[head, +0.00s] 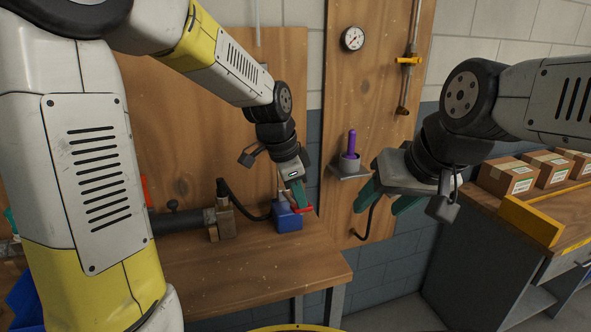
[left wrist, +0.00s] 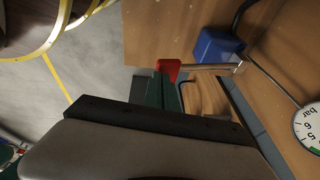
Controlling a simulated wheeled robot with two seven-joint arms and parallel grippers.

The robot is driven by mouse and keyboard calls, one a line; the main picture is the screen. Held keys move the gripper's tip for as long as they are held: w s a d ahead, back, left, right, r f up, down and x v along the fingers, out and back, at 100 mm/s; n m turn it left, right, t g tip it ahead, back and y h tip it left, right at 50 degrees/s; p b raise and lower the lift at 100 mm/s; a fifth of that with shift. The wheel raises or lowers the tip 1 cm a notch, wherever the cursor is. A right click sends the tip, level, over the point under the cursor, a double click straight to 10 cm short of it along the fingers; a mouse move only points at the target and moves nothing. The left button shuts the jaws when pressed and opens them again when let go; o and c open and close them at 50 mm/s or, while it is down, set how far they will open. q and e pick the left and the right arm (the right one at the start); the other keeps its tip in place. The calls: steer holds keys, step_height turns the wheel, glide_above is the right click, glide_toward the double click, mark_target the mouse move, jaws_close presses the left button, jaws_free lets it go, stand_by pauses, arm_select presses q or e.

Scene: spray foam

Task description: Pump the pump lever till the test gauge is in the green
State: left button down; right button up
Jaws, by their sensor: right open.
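The blue pump (head: 288,217) stands on the wooden bench. It also shows in the left wrist view (left wrist: 214,46). Its pump lever is a metal rod (left wrist: 208,69) with a red grip (left wrist: 168,67). My left gripper (head: 299,203) has its green fingers at the red grip and appears shut on it; the fingers partly hide it. My right gripper (head: 388,198) is open and empty in front of the right wall board.
A white dial (head: 352,38) hangs on the wall board, too small to read. A purple-handled item (head: 350,154) stands on a small shelf. A pipe fitting (head: 222,218) lies left of the pump. Boxes (head: 508,177) stand on a right-hand bench. The front of the wooden bench (head: 250,265) is clear.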

arm_select(q)
steer(key=shift+t+y, duration=0.3)
steer(key=shift+t, duration=0.3)
steer(key=shift+s+d+f, duration=0.1)
steer(key=shift+s+f, duration=0.25)
steer(key=shift+f, duration=0.55)
steer(key=shift+s+d+f, duration=0.1)
steer(key=shift+s+f, duration=0.3)
steer(key=shift+f, duration=0.55)
steer(key=shift+s+d+f, duration=0.1)
steer(key=shift+s+f, duration=0.25)
steer(key=shift+f, duration=0.55)
steer(key=d+v, duration=0.1)
steer(key=v, duration=1.3)
steer(key=shift+w+r, duration=0.3)
steer(key=shift+w, duration=0.05)
arm_select(e)
steer(key=shift+s+a, duration=0.15)
steer(key=shift+a, duration=0.65)
